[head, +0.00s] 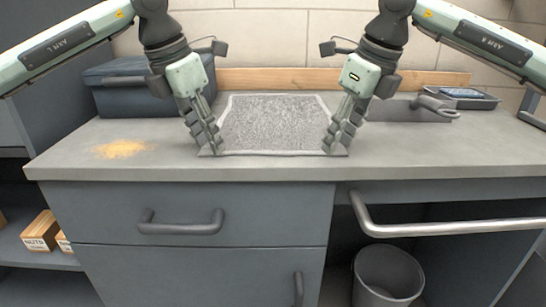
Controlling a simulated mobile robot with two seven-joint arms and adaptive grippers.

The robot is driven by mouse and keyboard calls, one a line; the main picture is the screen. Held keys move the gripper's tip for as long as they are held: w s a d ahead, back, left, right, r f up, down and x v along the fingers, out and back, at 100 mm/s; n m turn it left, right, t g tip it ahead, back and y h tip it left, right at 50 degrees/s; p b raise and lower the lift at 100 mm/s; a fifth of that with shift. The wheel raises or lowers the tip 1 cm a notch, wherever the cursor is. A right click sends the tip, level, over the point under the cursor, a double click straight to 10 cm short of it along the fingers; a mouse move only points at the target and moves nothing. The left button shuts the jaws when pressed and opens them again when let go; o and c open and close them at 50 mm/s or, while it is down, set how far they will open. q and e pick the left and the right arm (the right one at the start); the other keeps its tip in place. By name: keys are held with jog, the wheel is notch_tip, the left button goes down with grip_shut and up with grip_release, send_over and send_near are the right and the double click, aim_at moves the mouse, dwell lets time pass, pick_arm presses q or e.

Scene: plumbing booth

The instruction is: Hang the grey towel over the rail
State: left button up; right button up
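The grey towel (275,124) lies spread on the worktop, its near edge close to the front of the counter. My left gripper (211,150) points down at its near left corner. My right gripper (335,149) points down at its near right corner. The fingers of each sit close together and cover part of the towel's sides; whether they pinch the cloth is hard to see. The metal rail (450,229) runs along the counter front at the right, below the worktop edge, with nothing on it.
A dark blue toolbox (125,99) stands at the back left, with yellowish powder (122,149) before it. A bin (387,272) stands under the rail. Drawers have a protruding handle (181,228).

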pick_arm(q)
jog(key=shift+f, duration=0.15)
grip_shut()
pick_arm(e)
jog(key=shift+f, duration=0.2)
grip_shut()
jog(key=shift+r, duration=0.1)
